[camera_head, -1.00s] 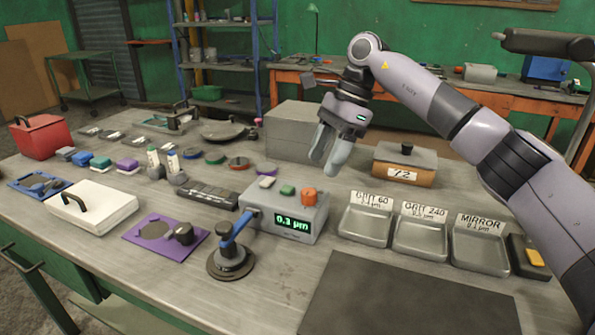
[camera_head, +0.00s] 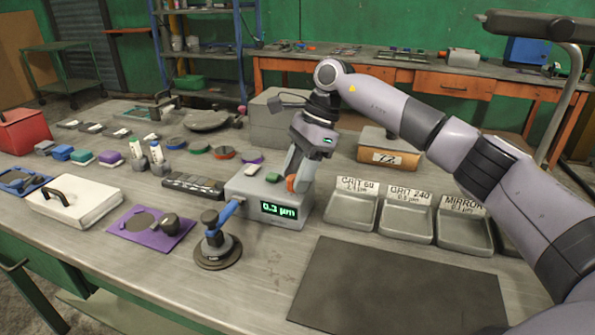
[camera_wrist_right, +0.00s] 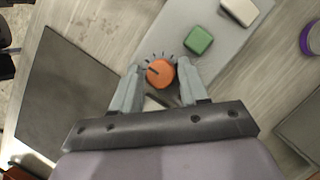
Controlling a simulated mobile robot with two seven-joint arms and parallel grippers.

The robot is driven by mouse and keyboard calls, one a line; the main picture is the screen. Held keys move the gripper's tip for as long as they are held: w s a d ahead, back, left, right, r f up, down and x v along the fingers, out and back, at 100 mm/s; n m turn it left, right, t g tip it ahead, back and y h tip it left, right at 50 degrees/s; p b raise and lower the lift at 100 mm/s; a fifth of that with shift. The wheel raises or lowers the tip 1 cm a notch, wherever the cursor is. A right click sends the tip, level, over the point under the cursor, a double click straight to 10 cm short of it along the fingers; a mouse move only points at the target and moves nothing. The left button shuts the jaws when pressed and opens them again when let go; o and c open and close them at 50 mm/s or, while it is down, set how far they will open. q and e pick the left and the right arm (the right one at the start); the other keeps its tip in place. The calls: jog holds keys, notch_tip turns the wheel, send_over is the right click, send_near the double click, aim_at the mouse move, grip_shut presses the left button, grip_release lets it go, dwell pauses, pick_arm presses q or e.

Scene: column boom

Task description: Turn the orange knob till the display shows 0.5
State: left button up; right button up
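The orange knob (camera_head: 291,184) sits on the right end of the grey meter box (camera_head: 240,207). The lit green display (camera_head: 279,210) reads 0.3 µm. My right gripper (camera_head: 297,172) is down at the knob and partly covers it in the head view. In the right wrist view the knob (camera_wrist_right: 160,73) lies between the two fingertips of my right gripper (camera_wrist_right: 160,80); the fingers are apart, with a small gap at each side. The knob's dark pointer line aims up and left, with tick marks around it. My left gripper is not in view.
A green button (camera_head: 273,177) and a white button (camera_head: 251,169) sit beside the knob on the box. Labelled metal trays (camera_head: 350,208) stand to the right. A blue-handled stand (camera_head: 218,252) is at front left. A dark mat (camera_head: 400,285) lies clear in front.

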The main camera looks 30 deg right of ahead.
jog(key=c, duration=0.6)
jog(key=shift+m, duration=0.3)
jog(key=m+t, duration=0.1)
jog(key=m, duration=0.1)
jog(key=m+t, duration=0.1)
jog(key=m, duration=0.2)
jog(key=shift+s+h, duration=0.15)
jog(key=shift+h, duration=0.25)
jog(key=m+t, duration=0.1)
jog(key=m, duration=0.2)
jog(key=m+h, duration=0.1)
jog(key=m, duration=0.2)
jog(key=shift+a+t+h, duration=0.15)
jog(key=shift+t+h, duration=0.15)
jog(key=shift+t, duration=0.1)
jog(key=shift+r, duration=0.1)
jog(key=o, duration=1)
jog(key=shift+o, duration=0.2)
